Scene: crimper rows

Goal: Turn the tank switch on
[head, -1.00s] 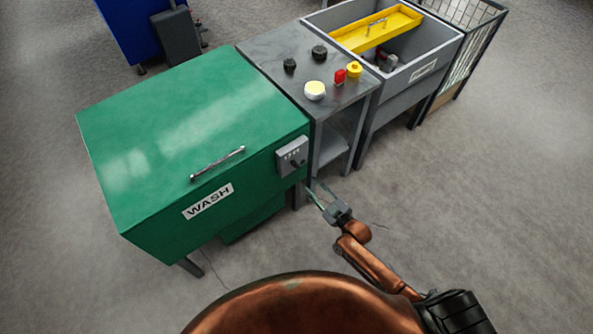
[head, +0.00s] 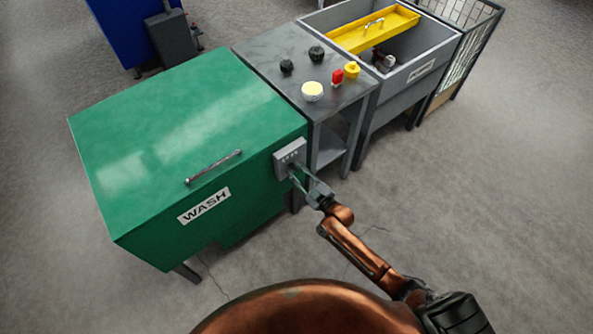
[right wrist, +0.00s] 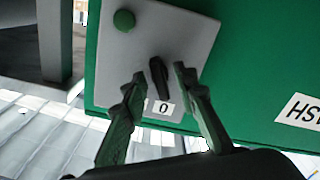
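The green wash tank (head: 190,150) stands at the left with a "WASH" label on its front. A grey switch panel (head: 289,158) is on its front near the right corner. In the right wrist view the panel (right wrist: 190,40) carries a dark switch lever (right wrist: 158,76), a round green button or lamp (right wrist: 124,20) and a "0" label below the lever. My right gripper (head: 303,177) is at the panel. In the right wrist view its open fingers (right wrist: 158,75) stand on either side of the lever, with gaps visible. My left gripper is not in view.
A grey table (head: 278,47) right of the tank holds black knobs, a white-yellow round part, a red part and a yellow part. Beyond it are a grey bin (head: 393,86) with a yellow tray (head: 375,30) and a wire cage (head: 470,45). The floor in front is clear.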

